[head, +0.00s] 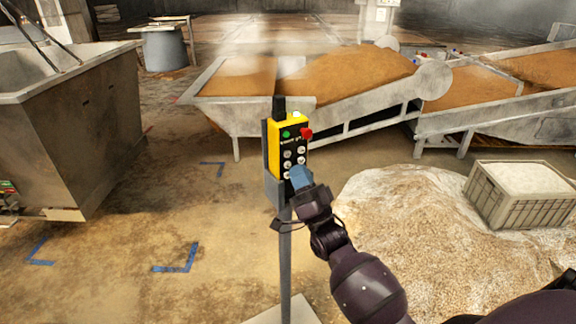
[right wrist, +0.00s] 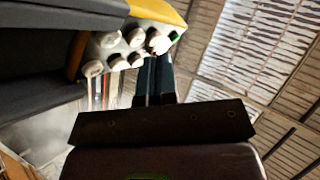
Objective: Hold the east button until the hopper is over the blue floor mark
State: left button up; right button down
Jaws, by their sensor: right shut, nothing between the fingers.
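A yellow and black button box (head: 273,145) stands upright on a grey post, with a green button, a red knob and several pale buttons. My right gripper (head: 300,177) is shut and empty, its blue fingertips at the lower buttons. In the right wrist view, the closed fingers (right wrist: 157,75) reach the pale buttons (right wrist: 135,38); I cannot tell which button they touch or whether it is pressed in. The large grey hopper (head: 85,125) is at the left, with dark lines rising from it. Blue corner marks (head: 180,264) lie on the floor right of and in front of it. My left gripper is out of view.
A grey crate (head: 520,208) of pale grain sits on a pale grain heap (head: 410,225) at the right. Sloped metal troughs (head: 350,105) of brown grain stand behind the button box. The floor between hopper and post is clear.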

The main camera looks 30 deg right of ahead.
jog(key=shift+w, duration=0.2)
dwell(1.5)
jog(key=shift+w, duration=0.25)
